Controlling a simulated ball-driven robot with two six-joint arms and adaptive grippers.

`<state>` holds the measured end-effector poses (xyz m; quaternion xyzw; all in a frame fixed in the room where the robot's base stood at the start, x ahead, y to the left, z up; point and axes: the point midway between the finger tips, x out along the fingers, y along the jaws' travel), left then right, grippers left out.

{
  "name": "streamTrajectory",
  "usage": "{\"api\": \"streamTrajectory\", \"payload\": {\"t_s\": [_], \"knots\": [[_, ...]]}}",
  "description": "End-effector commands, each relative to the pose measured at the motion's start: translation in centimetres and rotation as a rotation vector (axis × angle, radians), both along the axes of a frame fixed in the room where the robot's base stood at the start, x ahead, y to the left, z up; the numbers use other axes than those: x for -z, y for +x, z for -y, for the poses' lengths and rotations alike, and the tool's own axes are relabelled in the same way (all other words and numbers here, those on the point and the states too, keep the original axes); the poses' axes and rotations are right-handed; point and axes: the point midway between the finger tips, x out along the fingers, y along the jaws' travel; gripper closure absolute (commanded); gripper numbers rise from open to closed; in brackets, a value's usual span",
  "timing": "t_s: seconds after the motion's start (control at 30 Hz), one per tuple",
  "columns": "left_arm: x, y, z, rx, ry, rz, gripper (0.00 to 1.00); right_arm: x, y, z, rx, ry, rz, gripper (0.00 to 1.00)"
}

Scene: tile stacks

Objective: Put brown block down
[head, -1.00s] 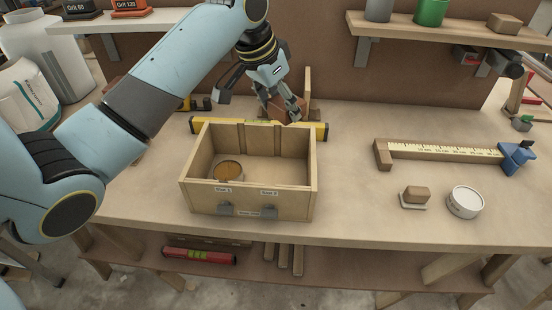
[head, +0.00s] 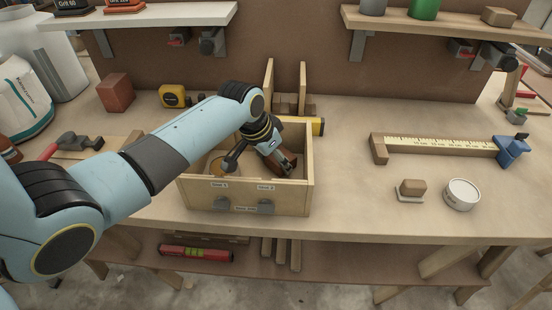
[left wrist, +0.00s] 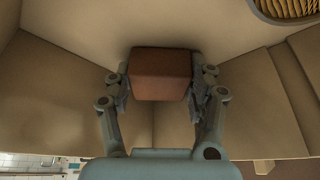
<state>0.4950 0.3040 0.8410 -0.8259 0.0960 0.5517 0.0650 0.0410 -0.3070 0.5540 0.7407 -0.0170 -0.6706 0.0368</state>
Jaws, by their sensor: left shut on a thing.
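The brown block (left wrist: 160,75) is between the two fingers of my left gripper (left wrist: 160,90) in the left wrist view, and the gripper is shut on it. In the head view my left gripper (head: 283,165) reaches down into the right part of the open wooden box (head: 235,199), and the block is mostly hidden by the fingers. The box's pale inside surfaces surround the block in the wrist view; I cannot tell whether the block touches the bottom. My right gripper is not in view.
A yellow level (head: 317,126) lies behind the box. A reddish block (head: 116,92) and a tape measure (head: 174,96) stand back left. The bench between box and ruler is clear.

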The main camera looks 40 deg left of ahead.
Motion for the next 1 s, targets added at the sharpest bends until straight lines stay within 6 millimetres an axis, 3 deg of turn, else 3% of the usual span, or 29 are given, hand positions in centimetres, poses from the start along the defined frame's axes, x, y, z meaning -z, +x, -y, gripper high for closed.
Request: {"api": "streamTrajectory", "payload": {"t_s": [0.27, 0.3, 0.37, 0.73, 1.0], "knots": [[0.2, 0.0, 0.0, 0.0, 0.0, 0.0, 0.76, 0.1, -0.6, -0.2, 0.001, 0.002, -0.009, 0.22], [0.2, 0.0, 0.0, 0.0, 0.0, 0.0, 0.42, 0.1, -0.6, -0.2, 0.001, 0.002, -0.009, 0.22], [0.2, 0.0, 0.0, 0.0, 0.0, 0.0, 0.35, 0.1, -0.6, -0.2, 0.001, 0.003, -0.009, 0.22], [-0.6, -0.2, -0.1, 0.0, 0.0, -0.001, 0.35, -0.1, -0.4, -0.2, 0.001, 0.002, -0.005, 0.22], [-5.8, -2.2, -0.6, 0.001, 0.002, 0.003, 0.35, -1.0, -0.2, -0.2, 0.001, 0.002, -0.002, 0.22]]}}
